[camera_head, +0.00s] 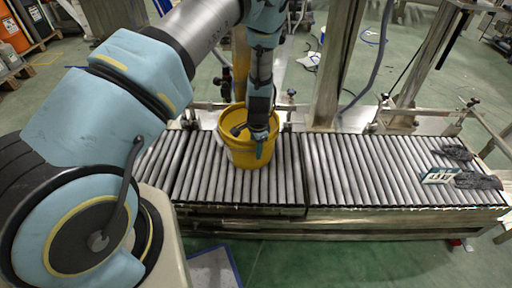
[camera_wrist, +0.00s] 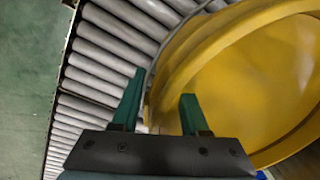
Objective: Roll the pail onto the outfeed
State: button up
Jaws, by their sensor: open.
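A yellow pail (camera_head: 238,157) stands upright on the left section of a roller conveyor (camera_head: 187,176). My gripper (camera_head: 262,148) reaches down from above at the pail's right side. In the wrist view my gripper (camera_wrist: 163,90) is open. The rim of the pail (camera_wrist: 172,68) passes between the two green fingers: the left finger is outside the wall, and the right finger is over the inside. I cannot tell whether either finger touches the wall. The right roller section (camera_head: 350,172) continues past a seam; no sign in view marks it as the outfeed.
A small card with dark markings (camera_head: 438,175) and dark gloves (camera_head: 476,181) lie at the right end of the rollers. The rollers between the pail and the card are bare. Metal posts (camera_head: 335,70) and a rail stand behind the conveyor. Green floor lies in front.

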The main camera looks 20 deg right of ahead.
jog(key=shift+c, duration=0.2)
grip_shut()
dwell(1.0)
